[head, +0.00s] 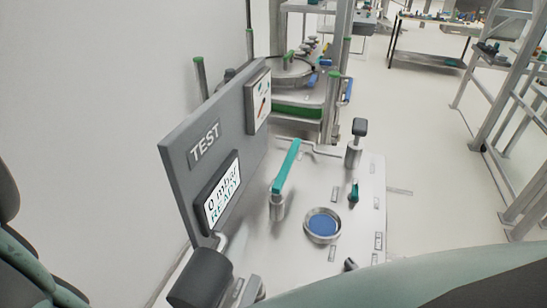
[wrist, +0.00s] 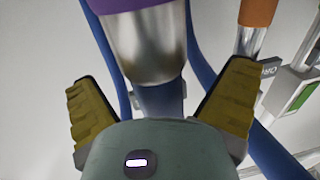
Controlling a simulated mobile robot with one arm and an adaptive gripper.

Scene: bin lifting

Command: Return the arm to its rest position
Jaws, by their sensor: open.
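My gripper (wrist: 160,88) shows in the wrist view with its two dark yellow ribbed fingers spread apart. Between and beyond them is a metal pipe end (wrist: 145,50) with a purple band (wrist: 137,8) and a blue hose below it. I cannot tell whether the fingers touch it. The fingers are not in the head view. There, pale green curved parts of my own arm cross the lower right and lower left edges.
In the head view a grey TEST panel (head: 176,163) with a display reading "0 mbar READY" (head: 222,192) stands on a pale bench (head: 345,240). The bench carries a teal lever (head: 287,167) and a blue-centred round port (head: 322,225). Metal frames (head: 500,120) stand right; open floor (head: 425,150) lies between.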

